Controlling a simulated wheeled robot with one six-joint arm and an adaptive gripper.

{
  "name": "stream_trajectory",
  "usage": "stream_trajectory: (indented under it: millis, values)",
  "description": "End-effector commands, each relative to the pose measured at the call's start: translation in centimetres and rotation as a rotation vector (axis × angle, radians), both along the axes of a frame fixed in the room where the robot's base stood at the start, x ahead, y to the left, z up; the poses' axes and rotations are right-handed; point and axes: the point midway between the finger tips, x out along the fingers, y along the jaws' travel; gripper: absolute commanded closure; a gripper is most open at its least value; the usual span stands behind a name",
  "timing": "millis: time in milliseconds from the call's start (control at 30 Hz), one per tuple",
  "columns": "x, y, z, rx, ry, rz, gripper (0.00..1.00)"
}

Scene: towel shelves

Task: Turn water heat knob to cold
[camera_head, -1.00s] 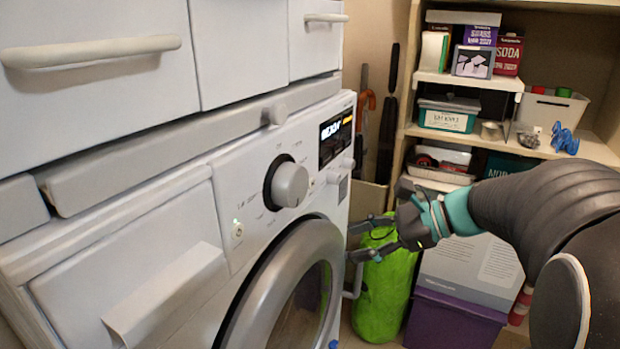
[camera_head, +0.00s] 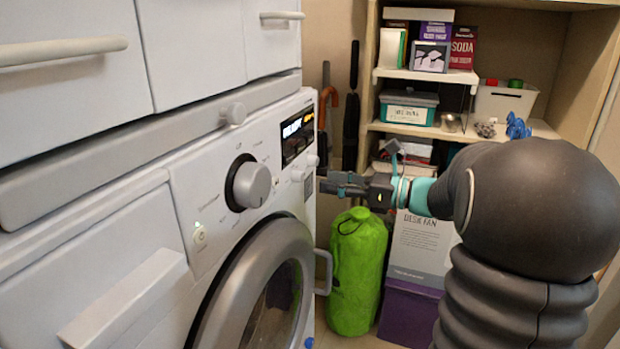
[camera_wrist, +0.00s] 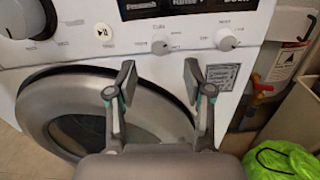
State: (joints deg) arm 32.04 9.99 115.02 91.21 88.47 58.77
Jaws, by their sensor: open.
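The white washing machine (camera_head: 130,215) has a large round dial (camera_head: 250,185) and two small white knobs to the right, below the display. The right small knob (camera_wrist: 227,41) sits near the panel's right edge. Which is the water heat knob I cannot tell for sure. My gripper (camera_wrist: 158,82) is open and empty, its fingers spread in front of the machine, below the small knobs. In the head view my gripper (camera_head: 328,184) is just right of the panel.
The round door (camera_head: 215,300) is below the panel. A green bag (camera_head: 356,275) and a purple box (camera_head: 408,315) stand on the floor to the right. Shelves with boxes (camera_head: 450,50) are behind. Umbrellas (camera_head: 350,130) lean by the wall.

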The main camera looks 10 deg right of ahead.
Motion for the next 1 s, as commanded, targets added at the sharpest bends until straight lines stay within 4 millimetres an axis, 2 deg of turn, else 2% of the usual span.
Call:
stream_trajectory:
  millis: [100, 300, 733, 767, 900, 967, 1000]
  values:
    - [1.2, 1.9, 0.0, -0.001, 0.0, 0.004, 0.48]
    - [2.6, 3.9, 0.0, 0.0, 0.001, 0.002, 0.48]
    - [3.1, 4.6, 0.0, -0.001, 0.001, 0.0, 0.48]
    - [3.1, 4.6, 0.0, -0.001, 0.001, 0.0, 0.51]
    - [3.1, 4.6, 0.0, -0.001, 0.001, 0.0, 0.86]
    - [3.1, 4.6, 0.0, -0.001, 0.001, 0.0, 1.0]
    - [3.1, 4.6, 0.0, -0.001, 0.001, 0.0, 1.0]
